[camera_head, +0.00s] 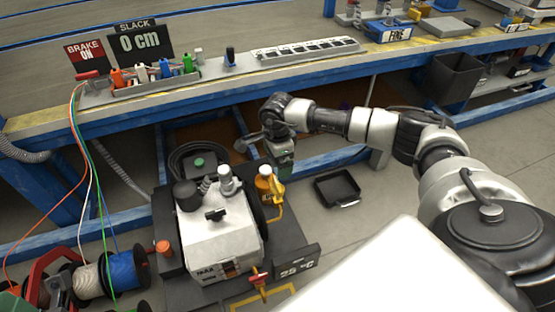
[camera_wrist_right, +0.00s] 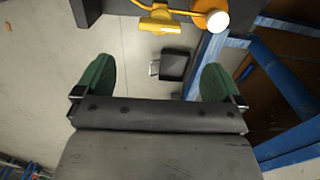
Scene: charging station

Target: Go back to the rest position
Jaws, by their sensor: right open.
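My right arm comes in from the right in the head view and reaches to the middle. Beyond the fingers are a yellow fitting (camera_wrist_right: 160,20) and the round white and orange bottle top (camera_wrist_right: 217,20). My left gripper is not in view.
A blue-framed workbench (camera_head: 200,92) runs across the back, with a power strip (camera_head: 305,50) and coloured connectors (camera_head: 150,72). A black tray (camera_head: 337,187) lies on the floor. Cables hang to spools (camera_head: 122,270) at the left. Open floor lies right of the tray.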

